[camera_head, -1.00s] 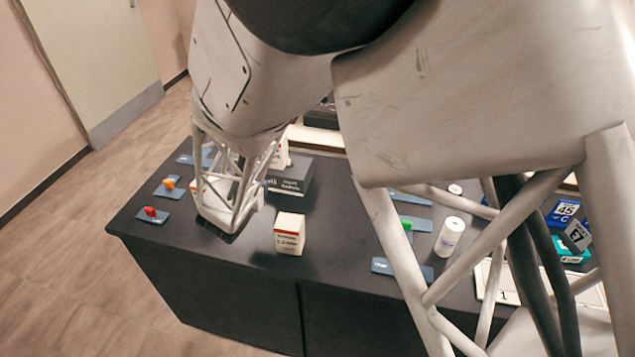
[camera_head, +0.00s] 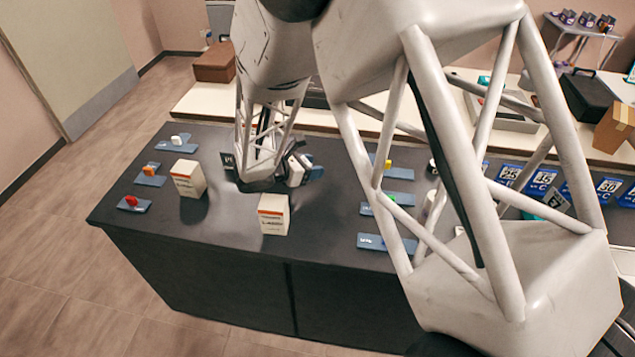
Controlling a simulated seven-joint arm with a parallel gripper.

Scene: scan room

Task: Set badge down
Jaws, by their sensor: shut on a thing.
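My gripper (camera_head: 258,182) points down over the dark counter (camera_head: 235,275), behind a white carton (camera_head: 273,214) with an orange band. It is shut, but its fingertips and what they hold are largely hidden by the gripper's own frame. A small white piece (camera_head: 296,172) with a dark blue part beside it shows just right of the fingers. I cannot tell whether this is the badge or whether it is in the grip. No badge can be made out for certain.
A second white carton (camera_head: 188,178) stands to the left. Blue plates with white (camera_head: 176,139), orange (camera_head: 151,169) and red (camera_head: 131,201) pieces lie at left. More blue plates (camera_head: 387,243) lie at right. The counter's front left is clear.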

